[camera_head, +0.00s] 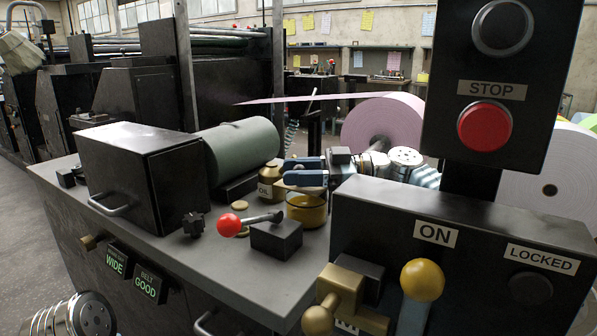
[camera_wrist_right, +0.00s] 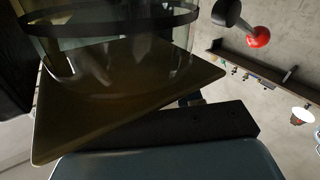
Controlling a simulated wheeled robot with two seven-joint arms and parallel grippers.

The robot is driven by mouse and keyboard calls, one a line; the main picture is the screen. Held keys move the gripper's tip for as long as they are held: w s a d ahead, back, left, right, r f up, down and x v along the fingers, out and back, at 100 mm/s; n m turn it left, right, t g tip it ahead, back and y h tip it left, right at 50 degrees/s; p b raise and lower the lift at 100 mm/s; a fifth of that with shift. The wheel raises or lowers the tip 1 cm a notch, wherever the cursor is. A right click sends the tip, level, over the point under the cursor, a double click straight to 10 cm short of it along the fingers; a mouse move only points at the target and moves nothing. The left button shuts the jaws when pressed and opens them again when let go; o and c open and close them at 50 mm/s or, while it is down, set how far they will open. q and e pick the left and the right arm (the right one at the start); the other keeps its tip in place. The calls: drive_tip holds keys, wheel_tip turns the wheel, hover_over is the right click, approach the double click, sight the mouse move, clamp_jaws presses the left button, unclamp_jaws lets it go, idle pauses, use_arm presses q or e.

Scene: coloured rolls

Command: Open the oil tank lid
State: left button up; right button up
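A brass container with an OIL label (camera_head: 265,190) stands on the grey machine top in the head view. Beside it is a see-through yellow pot (camera_head: 307,210). I cannot tell which part is the lid. My right gripper (camera_head: 290,171), with blue fingers, comes in from the right, above the pot and beside the container. A gap shows between its fingers. The right wrist view shows one grey-blue finger with a dark pad close to a flat brass plate (camera_wrist_right: 110,95), and a clear dark-banded vessel (camera_wrist_right: 110,40). Contact cannot be told. My left gripper is out of view.
A red-knobbed lever (camera_head: 229,225) stands in front of the pot. A black box (camera_head: 145,165) and green roll (camera_head: 238,150) are at left. The control panel (camera_head: 460,245) and STOP post (camera_head: 500,90) block the right. A pink roll (camera_head: 385,128) is behind.

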clamp_jaws()
drive_tip(key=shift+r, duration=0.2)
drive_tip(key=shift+w+d+r, duration=0.15)
drive_tip(key=shift+w+r, duration=0.05)
drive_tip(key=shift+r, duration=0.15)
drive_tip(key=r+m+y+b, duration=0.1)
drive_tip(key=w+d+r+m, duration=0.1)
drive_tip(key=m, duration=0.1)
drive_tip(key=shift+w+t+y+b, duration=0.2)
drive_tip(key=shift+t+y+b, duration=0.2)
drive_tip(key=shift+w+d+r+m+y+b, duration=0.25)
drive_tip(key=shift+r+m+y, duration=0.1)
drive_tip(key=shift+m, duration=0.25)
drive_tip(key=shift+w+d+r+m+y+b, duration=0.2)
drive_tip(key=shift+w+r+m+y, duration=0.1)
drive_tip(key=shift+m, duration=0.3)
drive_tip(key=shift+t, duration=0.4)
